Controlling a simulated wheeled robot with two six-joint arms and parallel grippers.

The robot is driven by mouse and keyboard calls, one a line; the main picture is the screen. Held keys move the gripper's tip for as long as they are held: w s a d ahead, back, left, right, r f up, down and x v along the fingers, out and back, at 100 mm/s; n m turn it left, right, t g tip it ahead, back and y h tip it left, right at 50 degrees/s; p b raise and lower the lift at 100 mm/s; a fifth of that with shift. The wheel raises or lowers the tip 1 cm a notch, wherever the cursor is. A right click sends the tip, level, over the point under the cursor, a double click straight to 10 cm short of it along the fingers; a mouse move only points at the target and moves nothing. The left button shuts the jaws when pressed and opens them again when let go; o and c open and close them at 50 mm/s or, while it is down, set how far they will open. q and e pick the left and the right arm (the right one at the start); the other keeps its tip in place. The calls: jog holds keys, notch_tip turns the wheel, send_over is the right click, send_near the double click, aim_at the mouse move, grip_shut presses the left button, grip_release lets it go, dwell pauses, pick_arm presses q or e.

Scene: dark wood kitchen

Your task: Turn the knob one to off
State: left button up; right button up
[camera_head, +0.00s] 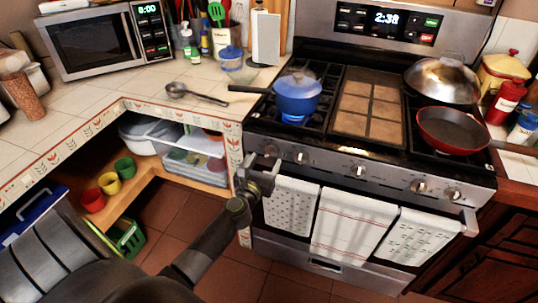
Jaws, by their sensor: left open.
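The stove has a row of several silver knobs along its front panel. The leftmost knob (271,151) is just above my left gripper (263,163), with another knob (300,157) to its right. My left gripper is open and empty, with its fingers pointing up at the leftmost knob. I cannot tell whether they touch it. A blue glow, like a lit flame, shows under the blue pot (298,92) on the left burner. Which knob is numbered one is not readable. My right gripper is not in view.
Towels hang on the oven handle, the nearest being a dotted towel (291,205) right beside my left gripper. The tiled counter edge (231,135) is close on the left. A red pan (452,132) and a domed wok lid (442,78) sit on the right burners.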

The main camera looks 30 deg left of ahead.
aim_at(270, 153)
pick_arm(q)
jog(key=shift+x, duration=2.2)
jog(key=c, duration=1)
